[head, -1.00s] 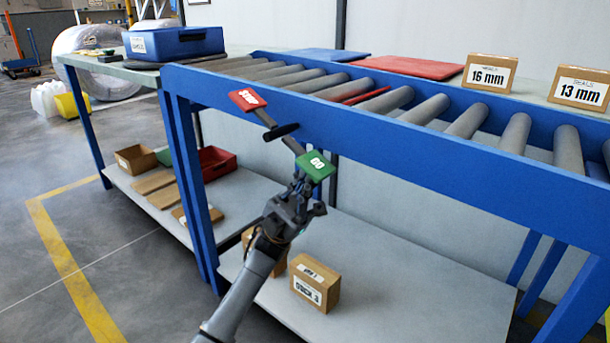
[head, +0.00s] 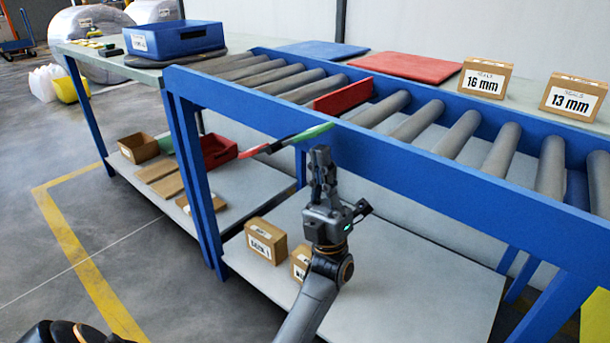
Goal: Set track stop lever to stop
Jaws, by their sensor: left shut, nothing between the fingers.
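The track stop lever sits on the front of the blue roller track (head: 450,165). It has a red plate (head: 256,149) on its left and a green plate (head: 311,132) on its right, both seen nearly edge-on, so their words cannot be read. A red stop plate (head: 343,96) stands raised between the rollers. My left gripper (head: 320,152) is shut and empty, fingers pointing up, just below and right of the green plate; I cannot tell if it touches the lever. My right gripper is not in view.
Below the track, a grey shelf (head: 420,285) holds small cartons (head: 266,241). A red bin (head: 219,150) stands on the lower shelf at left. Boxes marked 16 mm (head: 486,79) and 13 mm (head: 573,98) stand behind the track. The floor at left is open.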

